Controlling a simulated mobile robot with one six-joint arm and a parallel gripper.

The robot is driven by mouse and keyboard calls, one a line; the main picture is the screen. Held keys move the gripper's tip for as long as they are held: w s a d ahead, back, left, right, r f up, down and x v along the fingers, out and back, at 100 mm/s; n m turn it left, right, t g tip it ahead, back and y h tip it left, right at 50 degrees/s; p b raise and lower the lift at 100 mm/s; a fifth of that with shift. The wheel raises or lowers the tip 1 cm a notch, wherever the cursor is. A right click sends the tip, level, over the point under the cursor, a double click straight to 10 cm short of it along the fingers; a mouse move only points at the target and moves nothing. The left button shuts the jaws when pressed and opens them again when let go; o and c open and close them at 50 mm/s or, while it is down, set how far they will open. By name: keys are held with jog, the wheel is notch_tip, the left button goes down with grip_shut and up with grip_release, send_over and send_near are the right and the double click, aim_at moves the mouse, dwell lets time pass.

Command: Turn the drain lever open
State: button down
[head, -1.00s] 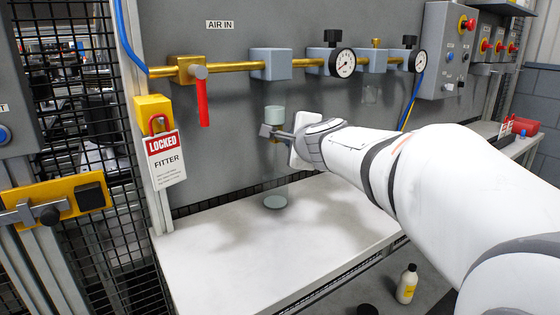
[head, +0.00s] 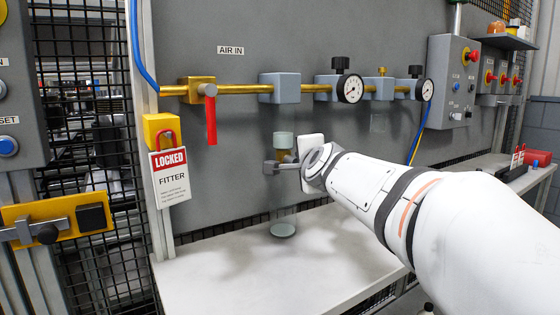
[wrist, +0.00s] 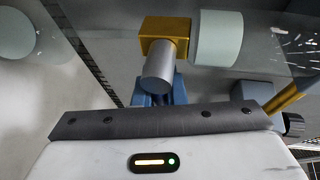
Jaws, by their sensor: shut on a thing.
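The drain valve is a small brass block (wrist: 165,31) with a grey round hub (wrist: 158,66); it hangs on the grey panel below a pale green cup (head: 283,140). My gripper (head: 284,166) is at the valve from the right and is shut on this lever.
Above runs a brass air line with a red lever (head: 211,120) hanging down and gauges (head: 350,88). A LOCKED tag (head: 169,178) hangs at the left. Below, a clear tube stands over a round dish (head: 283,230) on the pale bench (head: 200,275), which is largely clear.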

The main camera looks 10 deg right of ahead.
jog(key=shift+r, duration=0.3)
jog(key=c, duration=1.5)
grip_release()
jog(key=shift+f, duration=0.2)
jog(key=shift+w, duration=0.1)
jog(key=s+r+p, duration=0.1)
jog(key=s+p, duration=0.1)
jog(key=s, duration=0.5)
jog(key=shift+s+r, duration=0.15)
jog(key=shift+s, duration=0.25)
